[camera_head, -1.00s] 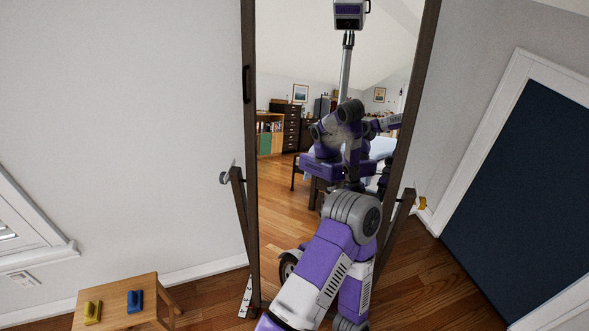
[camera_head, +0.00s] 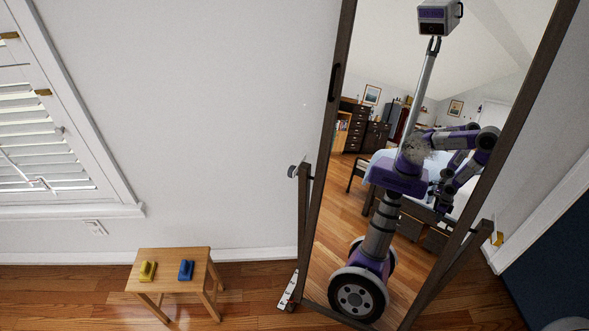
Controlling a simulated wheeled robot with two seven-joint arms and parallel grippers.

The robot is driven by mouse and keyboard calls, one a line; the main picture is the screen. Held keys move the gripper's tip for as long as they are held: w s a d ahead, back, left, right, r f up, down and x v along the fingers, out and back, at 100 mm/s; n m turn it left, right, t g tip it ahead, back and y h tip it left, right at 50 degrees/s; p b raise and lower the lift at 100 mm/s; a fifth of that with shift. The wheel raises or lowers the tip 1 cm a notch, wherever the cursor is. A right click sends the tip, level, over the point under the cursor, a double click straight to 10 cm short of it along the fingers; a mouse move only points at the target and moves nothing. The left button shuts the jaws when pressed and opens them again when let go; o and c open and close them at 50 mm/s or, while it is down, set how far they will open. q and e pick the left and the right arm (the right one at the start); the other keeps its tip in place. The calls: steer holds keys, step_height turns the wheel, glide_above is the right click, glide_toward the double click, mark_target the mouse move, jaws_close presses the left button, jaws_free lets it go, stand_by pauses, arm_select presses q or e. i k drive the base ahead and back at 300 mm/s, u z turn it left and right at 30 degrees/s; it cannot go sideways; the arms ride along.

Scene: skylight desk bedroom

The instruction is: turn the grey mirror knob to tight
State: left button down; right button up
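A tall standing mirror (camera_head: 333,219) in a dark wooden frame fills the right half of the view, leaning in the picture. The grey mirror knob (camera_head: 292,171) sticks out at the left side, at the top of the left stand post (camera_head: 303,215). It is small and its turn position cannot be told. A yellow knob (camera_head: 497,239) is on the right side, near the right stand post (camera_head: 462,260). Neither gripper shows directly. My body and folded arms appear only as a reflection in the glass, where the gripper fingers are too small to read.
A small wooden stool (camera_head: 172,256) left of the mirror holds a yellow object (camera_head: 148,270) and a blue object (camera_head: 186,269). A red-and-white item (camera_head: 288,291) lies by the mirror's foot. Wooden floor between stool and mirror is clear. A shuttered window (camera_head: 45,145) is at left.

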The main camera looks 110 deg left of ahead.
mark_target(292, 167)
steer(key=k, duration=2.05)
steer(key=u, duration=0.6)
steer(key=i, duration=1.3)
steer(key=u, duration=2.65)
